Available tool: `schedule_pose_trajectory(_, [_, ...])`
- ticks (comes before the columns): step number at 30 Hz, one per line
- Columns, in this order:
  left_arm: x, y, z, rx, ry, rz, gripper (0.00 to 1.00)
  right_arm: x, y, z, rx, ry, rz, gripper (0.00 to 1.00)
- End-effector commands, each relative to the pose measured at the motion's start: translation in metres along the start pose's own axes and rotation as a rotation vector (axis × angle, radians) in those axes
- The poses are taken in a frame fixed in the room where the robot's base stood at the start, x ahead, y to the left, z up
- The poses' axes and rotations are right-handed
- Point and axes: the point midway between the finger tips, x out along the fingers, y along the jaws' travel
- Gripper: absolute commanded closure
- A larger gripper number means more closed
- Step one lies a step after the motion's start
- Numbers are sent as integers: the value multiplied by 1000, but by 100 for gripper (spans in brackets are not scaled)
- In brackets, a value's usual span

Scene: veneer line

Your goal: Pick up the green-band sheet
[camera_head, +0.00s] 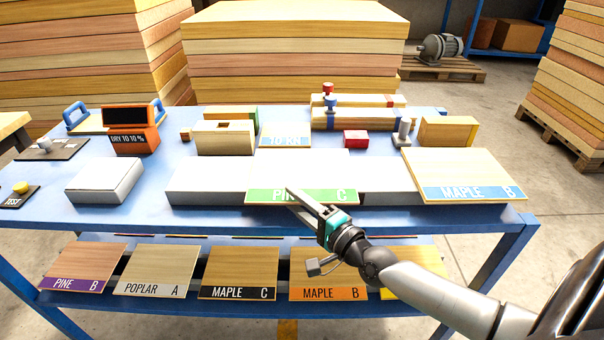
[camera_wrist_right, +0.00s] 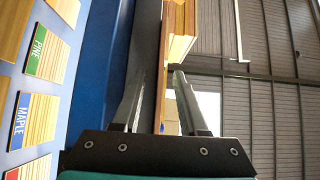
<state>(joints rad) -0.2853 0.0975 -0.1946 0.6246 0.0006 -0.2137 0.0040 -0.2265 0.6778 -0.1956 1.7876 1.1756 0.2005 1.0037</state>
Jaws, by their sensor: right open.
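The green-band sheet, marked PINE C (camera_head: 257,196), lies on a long pale block on the blue table, its green band along the front edge. The rest of its pale top is hard to tell from the block. My right gripper (camera_head: 288,197) is open at the band, its fingers covering part of the lettering. In the right wrist view the open fingers (camera_wrist_right: 168,95) stand either side of a thin tan strip; I cannot tell whether this is the sheet's edge or whether the fingers touch it. My left gripper is not in view.
A blue-band MAPLE B sheet (camera_head: 460,168) lies to the right. Several banded sheets, including an orange-band one (camera_head: 328,275), sit on the lower shelf. A white box (camera_head: 104,180) is at left. Blocks, including a red one (camera_head: 356,139), stand behind. Stacked boards (camera_head: 290,45) rise beyond the table.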

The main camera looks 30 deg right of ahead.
Motion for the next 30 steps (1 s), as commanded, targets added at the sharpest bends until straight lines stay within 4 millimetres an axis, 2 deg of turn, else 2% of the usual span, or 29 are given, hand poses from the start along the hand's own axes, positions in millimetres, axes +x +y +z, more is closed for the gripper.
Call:
schedule_pose_trajectory(4, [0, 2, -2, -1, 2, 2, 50, 0, 0, 0, 0, 0, 0, 59])
schedule_pose_trajectory(15, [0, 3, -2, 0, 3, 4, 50, 0, 0, 0, -1, 0, 1, 100])
schedule_pose_trajectory(30, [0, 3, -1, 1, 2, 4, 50, 0, 0, 0, -1, 0, 1, 100])
